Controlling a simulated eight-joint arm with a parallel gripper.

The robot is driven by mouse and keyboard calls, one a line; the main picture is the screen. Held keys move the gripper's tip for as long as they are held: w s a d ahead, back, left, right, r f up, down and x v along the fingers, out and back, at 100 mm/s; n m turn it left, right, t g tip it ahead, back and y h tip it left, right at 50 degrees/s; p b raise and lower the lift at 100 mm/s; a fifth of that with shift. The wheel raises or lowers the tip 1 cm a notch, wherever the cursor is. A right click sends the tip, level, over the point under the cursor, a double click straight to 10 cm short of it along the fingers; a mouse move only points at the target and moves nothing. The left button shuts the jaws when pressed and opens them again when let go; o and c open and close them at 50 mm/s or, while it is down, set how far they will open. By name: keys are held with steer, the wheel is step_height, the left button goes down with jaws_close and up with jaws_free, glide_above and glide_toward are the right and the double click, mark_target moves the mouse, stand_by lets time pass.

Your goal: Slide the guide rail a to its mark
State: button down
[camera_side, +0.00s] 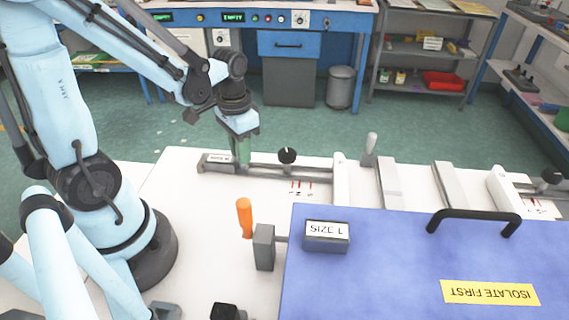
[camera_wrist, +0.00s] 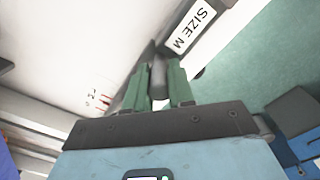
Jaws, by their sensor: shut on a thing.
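My gripper (camera_side: 240,157) has green fingers and points down at the left end of a grey slide track (camera_side: 262,170) on the white bench. In the wrist view the fingers (camera_wrist: 158,98) are closed around a narrow grey bar (camera_wrist: 158,76), which is partly hidden between them. A white crosspiece (camera_side: 340,180) stands at the track's right end, well apart from the fingers. No label says which part is guide rail a. Red marks (camera_side: 301,187) are printed on the bench in front of the track, right of my gripper; they also show in the wrist view (camera_wrist: 104,99).
A "SIZE M" label (camera_side: 218,157) lies beside the fingers. A black knob (camera_side: 287,155) stands over the track.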

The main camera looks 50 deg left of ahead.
steer(key=c, duration=1)
jaws_free()
steer(key=shift+o, duration=0.2)
step_height(320, 180, up, 12)
